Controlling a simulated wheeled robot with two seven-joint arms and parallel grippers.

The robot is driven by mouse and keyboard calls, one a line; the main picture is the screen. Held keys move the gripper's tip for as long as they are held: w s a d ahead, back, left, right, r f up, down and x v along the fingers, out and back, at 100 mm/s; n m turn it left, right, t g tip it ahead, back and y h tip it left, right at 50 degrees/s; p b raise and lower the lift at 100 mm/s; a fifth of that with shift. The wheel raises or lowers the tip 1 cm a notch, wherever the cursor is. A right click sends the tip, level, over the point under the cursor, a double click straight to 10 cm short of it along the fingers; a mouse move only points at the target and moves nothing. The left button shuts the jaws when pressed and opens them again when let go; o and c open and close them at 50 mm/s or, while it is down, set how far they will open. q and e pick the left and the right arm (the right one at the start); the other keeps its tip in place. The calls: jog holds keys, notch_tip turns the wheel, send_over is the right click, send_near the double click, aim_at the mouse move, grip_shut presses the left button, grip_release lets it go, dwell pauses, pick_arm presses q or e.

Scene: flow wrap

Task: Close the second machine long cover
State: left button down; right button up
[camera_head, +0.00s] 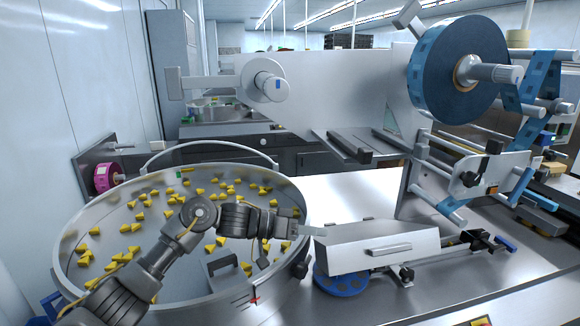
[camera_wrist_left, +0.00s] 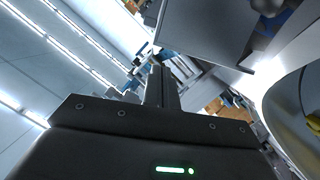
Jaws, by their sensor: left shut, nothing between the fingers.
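The long cover (camera_head: 378,246) is a silver, box-shaped lid with a bar handle (camera_head: 390,249) on its front face. It sits on the machine bed right of the big bowl, and I cannot tell whether it is fully down. My left gripper (camera_head: 318,231) is shut and empty, reaching across the bowl, with its fingertips at the cover's upper left end. I cannot tell whether they touch it. In the left wrist view the shut fingers (camera_wrist_left: 162,88) point upward, and a grey panel (camera_wrist_left: 205,30), likely the cover, is close at upper right. My right gripper is not in view.
The wide metal bowl (camera_head: 75,235) with several yellow pieces lies under my left arm. A blue wheel (camera_head: 342,283) is below the cover. A large blue film roll (camera_head: 440,70) and rollers stand at right. The white surface (camera_head: 345,195) behind the cover is clear.

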pick_arm(q)
notch_tip(320, 180, up, 4)
jog(key=w+p, duration=0.2)
jog(key=p, duration=0.2)
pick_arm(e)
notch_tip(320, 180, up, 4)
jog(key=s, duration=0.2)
pick_arm(q)
jog(key=b+v, duration=0.4)
jog(key=v, duration=0.6)
jog(key=shift+s+f, duration=0.15)
jog(key=shift+s, duration=0.1)
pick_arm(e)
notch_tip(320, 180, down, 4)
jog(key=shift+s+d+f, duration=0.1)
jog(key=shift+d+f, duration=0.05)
